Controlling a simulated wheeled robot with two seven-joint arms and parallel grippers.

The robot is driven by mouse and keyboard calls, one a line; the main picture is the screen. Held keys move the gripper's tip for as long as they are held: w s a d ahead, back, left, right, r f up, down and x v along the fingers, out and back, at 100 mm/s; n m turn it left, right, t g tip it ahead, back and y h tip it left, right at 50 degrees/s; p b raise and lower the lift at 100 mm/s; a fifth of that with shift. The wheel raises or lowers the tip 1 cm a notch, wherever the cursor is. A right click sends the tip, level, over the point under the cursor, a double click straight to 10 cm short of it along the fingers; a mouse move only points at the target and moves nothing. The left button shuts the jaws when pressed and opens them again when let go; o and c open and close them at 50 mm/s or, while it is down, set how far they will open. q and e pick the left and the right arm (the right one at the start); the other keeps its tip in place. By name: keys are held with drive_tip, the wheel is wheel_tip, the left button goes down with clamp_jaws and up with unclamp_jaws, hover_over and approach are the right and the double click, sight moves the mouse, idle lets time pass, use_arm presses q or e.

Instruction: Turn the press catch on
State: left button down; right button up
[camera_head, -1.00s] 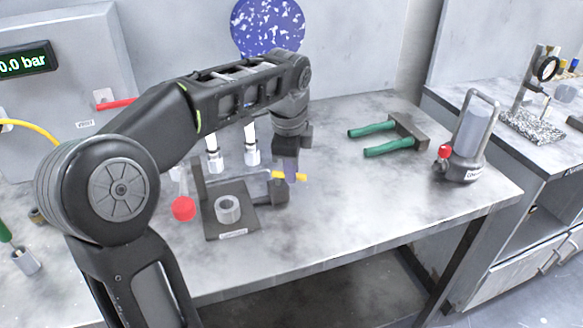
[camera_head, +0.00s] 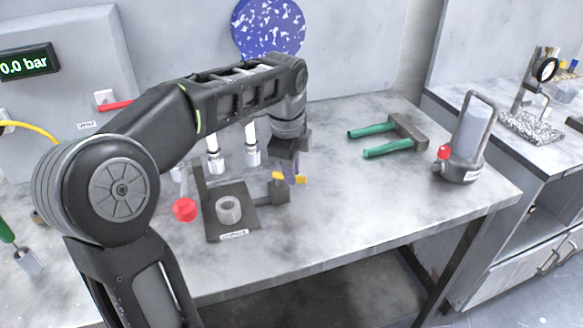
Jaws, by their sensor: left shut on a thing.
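The press (camera_head: 240,216) is a dark base plate on the bench with a dark upright at its left and a grey ring (camera_head: 228,209) on it. A lever with a red knob (camera_head: 185,209) stands at its left. A dark block (camera_head: 277,194) sits at its right side, with a yellow catch (camera_head: 302,180) beside it. My left gripper (camera_head: 291,178) reaches down from above and is shut on the yellow catch. Its fingers hide part of the catch, so its exact angle is hard to tell. My right gripper is out of view.
Pliers-like green-handled tool (camera_head: 390,140) lies at the back of the bench (camera_head: 360,190). A grey canister with a red knob (camera_head: 466,145) stands at the right. White-tipped fittings (camera_head: 252,155) stand behind the press. A gauge box (camera_head: 60,85) reads 0.0 bar.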

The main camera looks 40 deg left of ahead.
use_arm(q)
drive_tip(key=shift+s+a+m+h+p, duration=0.1)
drive_tip(key=shift+s+m+h+p, duration=0.5)
drive_tip(key=shift+m, duration=1.15)
drive_tip(key=shift+s+a+m+h+p, duration=0.15)
drive_tip(key=shift+s+m+p, duration=0.2)
drive_tip(key=shift+m+p, duration=1)
drive_tip(key=shift+s+a+m+h+p, duration=0.1)
drive_tip(key=shift+s+m+h+p, duration=0.3)
drive_tip(key=shift+m, duration=1.8)
drive_tip(key=shift+s, duration=0.1)
drive_tip(key=c, duration=1.4)
unclamp_jaws()
drive_tip(key=shift+a+r, duration=0.1)
drive_tip(key=shift+r, duration=0.05)
